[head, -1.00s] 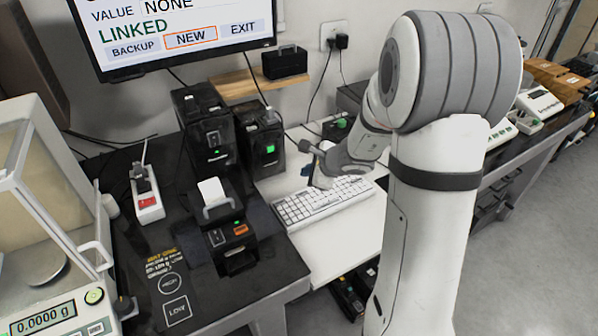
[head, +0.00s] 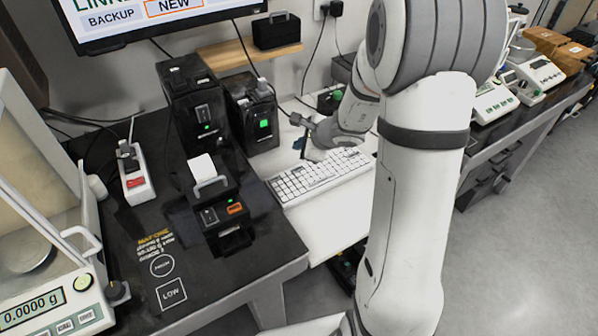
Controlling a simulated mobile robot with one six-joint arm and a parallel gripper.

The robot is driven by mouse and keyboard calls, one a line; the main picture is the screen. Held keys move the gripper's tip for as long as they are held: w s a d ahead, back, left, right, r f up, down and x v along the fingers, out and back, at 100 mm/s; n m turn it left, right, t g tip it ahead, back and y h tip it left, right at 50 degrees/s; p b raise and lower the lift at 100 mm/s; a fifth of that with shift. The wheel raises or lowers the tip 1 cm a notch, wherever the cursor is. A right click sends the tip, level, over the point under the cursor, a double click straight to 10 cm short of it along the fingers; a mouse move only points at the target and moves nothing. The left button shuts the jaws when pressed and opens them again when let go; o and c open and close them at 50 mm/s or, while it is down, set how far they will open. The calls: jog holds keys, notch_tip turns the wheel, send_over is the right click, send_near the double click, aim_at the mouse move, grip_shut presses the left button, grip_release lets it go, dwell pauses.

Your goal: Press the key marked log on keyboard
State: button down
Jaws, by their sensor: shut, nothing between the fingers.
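The white keyboard (head: 305,184) lies on the white table section (head: 318,222), in the middle of the head view. Its key markings are too small to read, so I cannot tell which key is marked log. My gripper (head: 303,146) is shut and empty, near the keyboard's back edge. It is above or just behind the back rows, and I cannot tell whether it touches a key.
A monitor (head: 160,22) hangs at the top left. Black devices (head: 205,110) and a printer (head: 222,210) stand left of the keyboard. A balance (head: 50,300) is at the far left. White table surface in front of the keyboard is clear.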

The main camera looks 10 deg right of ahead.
jog(key=b, duration=0.4)
send_over(300, 173)
notch_tip(300, 173, down, 6)
jog(key=shift+w+r, duration=0.1)
jog(key=shift+r, duration=0.15)
jog(key=shift+f+b, duration=0.4)
dwell(1.2)
jog(key=shift+f+b, duration=0.4)
jog(key=shift+b, duration=0.25)
jog(key=shift+f+b, duration=0.35)
jog(key=shift+b, duration=0.15)
dwell(0.3)
dwell(0.4)
jog(key=shift+r+p, duration=0.55)
jog(key=shift+r, duration=0.3)
